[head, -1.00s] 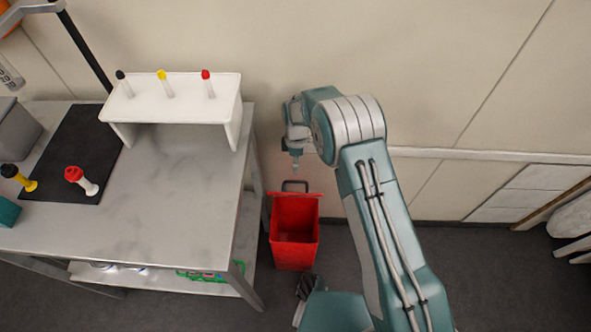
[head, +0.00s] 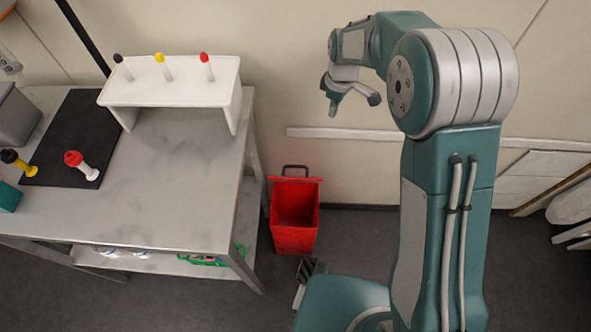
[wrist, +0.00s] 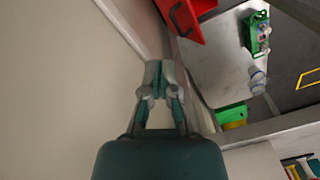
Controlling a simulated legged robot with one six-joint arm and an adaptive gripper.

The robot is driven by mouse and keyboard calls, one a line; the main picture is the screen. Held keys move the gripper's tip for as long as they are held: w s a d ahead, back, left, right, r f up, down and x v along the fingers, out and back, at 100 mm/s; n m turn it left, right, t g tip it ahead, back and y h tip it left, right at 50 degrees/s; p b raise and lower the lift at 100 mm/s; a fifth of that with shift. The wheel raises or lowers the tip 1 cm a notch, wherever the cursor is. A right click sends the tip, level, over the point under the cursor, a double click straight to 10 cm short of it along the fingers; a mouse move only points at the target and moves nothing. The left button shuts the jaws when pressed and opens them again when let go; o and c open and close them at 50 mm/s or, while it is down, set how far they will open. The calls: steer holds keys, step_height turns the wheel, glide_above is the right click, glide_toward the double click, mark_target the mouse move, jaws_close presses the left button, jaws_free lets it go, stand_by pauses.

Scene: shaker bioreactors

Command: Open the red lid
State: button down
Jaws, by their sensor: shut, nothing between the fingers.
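The red bin (head: 295,232) stands on the floor just right of the bench. Its mouth is uncovered, with the dark red inside in view. The red lid (head: 294,180) is raised at the back rim, with a dark handle (head: 294,168) above it. In the wrist view, part of the red lid (wrist: 190,22) and its dark handle show at the top, beyond my fingers. My gripper (head: 347,96) is high by the wall, up and right of the bin, clear of the lid. In the wrist view my gripper (wrist: 159,68) has its fingertips together and holds nothing.
The grey bench (head: 185,175) fills the left, with a white rack (head: 180,90) of capped tubes and a black mat (head: 80,125). A rail (head: 340,134) runs along the wall behind the bin. Panels (head: 540,180) lean at the right.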

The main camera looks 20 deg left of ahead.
steer(key=s+d+r+m+t, duration=0.2)
steer(key=s+d+r+m, duration=0.25)
steer(key=d+r, duration=0.4)
steer(key=s+d+r+m+t, duration=0.1)
steer(key=s+d+r+m, duration=0.4)
steer(key=d+r, duration=0.4)
steer(key=s+d+r+m+t, duration=0.2)
steer(key=s+d+m, duration=0.15)
steer(key=s, duration=0.45)
steer(key=w+a+f+m+t+y, duration=0.15)
steer(key=w+a+f, duration=0.25)
steer(key=a+f, duration=0.55)
steer(key=w+a+f+m+t+y, duration=0.1)
steer(key=w+a+f+t+y, duration=0.1)
steer(key=w+a+f, duration=0.5)
steer(key=s+a+f+n+t, duration=0.1)
steer(key=s+a+f, duration=0.25)
steer(key=f, duration=0.45)
steer(key=s+a+f+n+t, duration=0.1)
steer(key=s+a+f, duration=0.25)
steer(key=f, duration=0.35)
steer(key=s+a+f+n+t, duration=0.15)
steer(key=s+f, duration=0.25)
steer(key=f, duration=0.4)
steer(key=shift+m, duration=0.4)
steer(key=x, duration=1.4)
steer(key=shift+s+a+f, duration=0.1)
steer(key=shift+s+f, duration=0.05)
steer(key=shift+f, duration=0.05)
